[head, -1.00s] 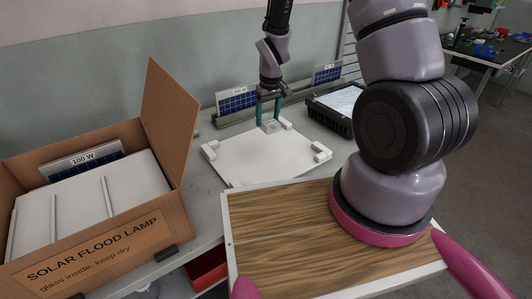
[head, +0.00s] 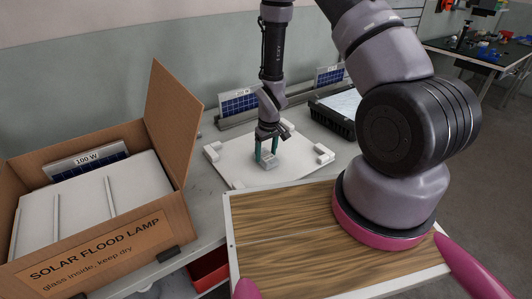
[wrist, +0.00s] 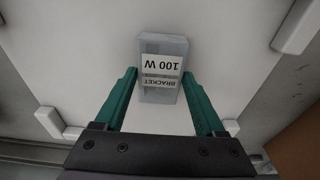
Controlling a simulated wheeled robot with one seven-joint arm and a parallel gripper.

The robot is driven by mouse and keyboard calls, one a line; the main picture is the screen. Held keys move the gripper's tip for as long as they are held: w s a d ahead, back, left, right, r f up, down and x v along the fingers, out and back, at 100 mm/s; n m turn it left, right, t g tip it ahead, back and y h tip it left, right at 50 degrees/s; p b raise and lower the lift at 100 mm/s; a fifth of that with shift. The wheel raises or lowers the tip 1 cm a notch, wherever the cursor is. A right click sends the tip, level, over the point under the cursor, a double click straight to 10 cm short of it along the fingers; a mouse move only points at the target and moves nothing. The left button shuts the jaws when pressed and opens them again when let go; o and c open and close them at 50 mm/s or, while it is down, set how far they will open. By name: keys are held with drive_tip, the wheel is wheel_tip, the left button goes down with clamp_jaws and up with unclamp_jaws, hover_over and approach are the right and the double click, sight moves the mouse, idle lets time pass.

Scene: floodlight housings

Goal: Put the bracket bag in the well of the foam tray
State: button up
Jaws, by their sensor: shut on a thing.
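The bracket bag is a small grey, clear-looking packet (head: 268,162) with a white label; it also shows in the wrist view (wrist: 163,92), where the label reads "BRACKET 100 W" upside down. My gripper (head: 266,154) is shut on it, a green finger on each side. The bag is over the middle of a flat white tray (head: 236,172) with raised corner blocks, which looks like the foam tray and fills most of the wrist view (wrist: 90,60). I cannot tell whether the bag touches the tray. No well is visible; the bag and gripper hide part of the surface.
An open cardboard box (head: 108,252) with white foam slabs and a 100 W panel (head: 88,163) stands at left. Panels in a rack (head: 238,102) stand behind the tray. A black case (head: 338,108) is at its right. A wood-topped surface (head: 285,225) is in front.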

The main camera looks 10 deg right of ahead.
drive_tip(key=o, duration=1.5)
drive_tip(key=r, duration=0.4)
drive_tip(key=s+r, duration=0.1)
drive_tip(key=r, duration=0.7)
drive_tip(key=shift+s+d, duration=0.15)
drive_tip(key=shift+d, duration=0.15)
wheel_tip(320, 180, up, 11)
drive_tip(key=m+t, duration=0.1)
drive_tip(key=m, duration=0.1)
hover_over(268, 158)
drive_tip(key=w+d, duration=0.1)
drive_tip(key=d, duration=0.1)
wheel_tip(268, 158, up, 11)
drive_tip(key=s+d+m+t, duration=0.2)
drive_tip(key=s+d, duration=0.1)
drive_tip(key=s+d+r+m+t, duration=0.1)
drive_tip(key=s+r, duration=0.4)
drive_tip(key=s+d+r+m+t+y, duration=0.1)
drive_tip(key=s+r+m, duration=0.1)
drive_tip(key=s+r, duration=0.3)
drive_tip(key=s+d+r+m+t, duration=0.1)
drive_tip(key=s+r, duration=0.4)
drive_tip(key=r, duration=0.2)
drive_tip(key=shift+s+d+m, duration=0.1)
drive_tip(key=shift+s+m, duration=0.2)
drive_tip(key=shift+s, duration=0.05)
